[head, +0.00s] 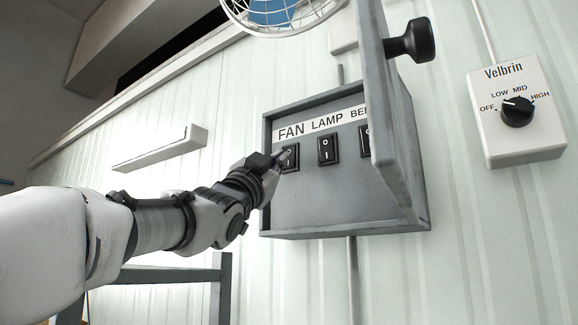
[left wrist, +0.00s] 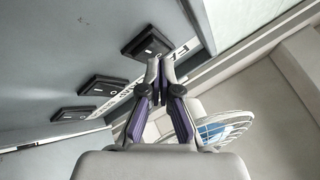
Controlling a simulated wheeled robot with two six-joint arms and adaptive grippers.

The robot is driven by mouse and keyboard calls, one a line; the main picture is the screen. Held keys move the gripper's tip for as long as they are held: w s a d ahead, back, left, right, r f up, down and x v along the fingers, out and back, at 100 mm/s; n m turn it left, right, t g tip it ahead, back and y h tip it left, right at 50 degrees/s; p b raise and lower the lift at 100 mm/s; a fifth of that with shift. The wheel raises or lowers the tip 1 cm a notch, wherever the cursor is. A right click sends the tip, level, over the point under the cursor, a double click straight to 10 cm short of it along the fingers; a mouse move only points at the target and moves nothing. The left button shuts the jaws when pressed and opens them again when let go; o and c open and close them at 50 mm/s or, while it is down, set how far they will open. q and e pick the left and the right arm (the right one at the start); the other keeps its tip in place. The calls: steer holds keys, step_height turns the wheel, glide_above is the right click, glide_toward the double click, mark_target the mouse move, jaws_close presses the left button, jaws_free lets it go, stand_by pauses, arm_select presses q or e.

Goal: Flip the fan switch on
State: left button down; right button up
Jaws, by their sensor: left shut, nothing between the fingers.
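The fan switch (head: 290,158) is a black rocker under the "FAN" label on a grey wall-mounted switch box (head: 320,205). My left gripper (head: 280,157) is shut and empty, with its fingertips at the upper left of the fan switch, partly covering it. In the left wrist view the closed fingertips (left wrist: 160,62) lie just below the fan switch (left wrist: 147,43); whether they touch it I cannot tell. The rocker's position is unclear. My right gripper is not in view.
The lamp switch (head: 327,149) sits right of the fan switch, and a third switch (head: 365,141) is partly hidden by the box's open door (head: 377,90) with its black knob (head: 410,42). A Velbrin dial box (head: 517,110) is at right. A caged fan (head: 280,12) is above.

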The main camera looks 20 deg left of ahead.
arm_select(q)
steer(key=shift+s, duration=0.25)
steer(key=shift+w, duration=0.2)
steer(key=shift+w, duration=0.1)
steer(key=shift+w+d, duration=0.1)
steer(key=shift+w, duration=0.1)
stand_by(0.3)
stand_by(0.4)
steer(key=shift+w+d, duration=0.15)
steer(key=shift+w, duration=0.2)
stand_by(0.4)
steer(key=shift+s+a, duration=0.3)
steer(key=shift+s, duration=0.55)
